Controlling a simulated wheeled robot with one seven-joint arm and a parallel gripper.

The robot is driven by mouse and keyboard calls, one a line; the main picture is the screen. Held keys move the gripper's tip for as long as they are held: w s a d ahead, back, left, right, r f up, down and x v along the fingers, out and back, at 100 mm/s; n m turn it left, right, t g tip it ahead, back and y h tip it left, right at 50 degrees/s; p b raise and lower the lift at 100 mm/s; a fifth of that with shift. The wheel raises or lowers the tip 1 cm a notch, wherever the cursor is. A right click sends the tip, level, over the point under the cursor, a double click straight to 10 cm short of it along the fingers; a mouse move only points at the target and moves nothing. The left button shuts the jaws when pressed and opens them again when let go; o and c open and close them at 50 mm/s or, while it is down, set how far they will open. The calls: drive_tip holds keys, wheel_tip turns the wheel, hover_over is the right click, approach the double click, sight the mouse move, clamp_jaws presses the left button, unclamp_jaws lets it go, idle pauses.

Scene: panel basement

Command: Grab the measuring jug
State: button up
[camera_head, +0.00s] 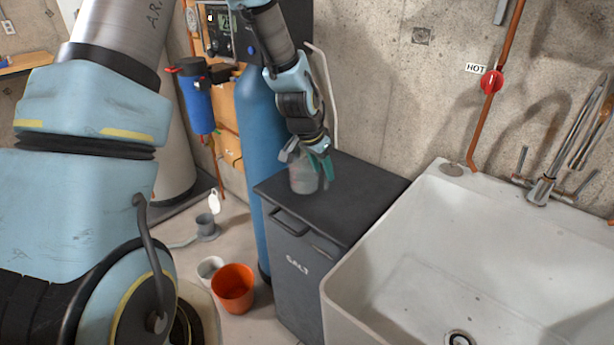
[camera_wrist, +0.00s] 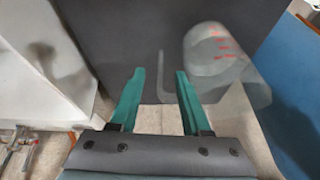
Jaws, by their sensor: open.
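The measuring jug (camera_head: 303,178) is a clear, greyish vessel standing on the dark lid of the salt bin (camera_head: 362,190). In the wrist view the jug (camera_wrist: 218,62) shows red markings and lies to the upper right of the fingers. My gripper (camera_head: 318,160) is at the jug's upper right in the head view and partly covers its top. In the wrist view my gripper's two green fingers (camera_wrist: 160,82) are apart with no jug body between them. A pale curved strip shows between the fingers; I cannot tell whether it is the jug's handle.
A tall blue tank (camera_head: 258,150) stands close to the left of the bin. A white sink (camera_head: 440,255) adjoins the bin on the right, with a concrete wall behind. An orange bucket (camera_head: 233,290) and a white pot (camera_head: 209,268) stand on the floor.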

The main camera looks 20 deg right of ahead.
sight(325, 189)
drive_tip(key=b+x, duration=0.3)
drive_tip(key=x, duration=0.2)
drive_tip(key=shift+f, duration=0.15)
drive_tip(key=shift+c, duration=0.2)
clamp_jaws()
idle(1.0)
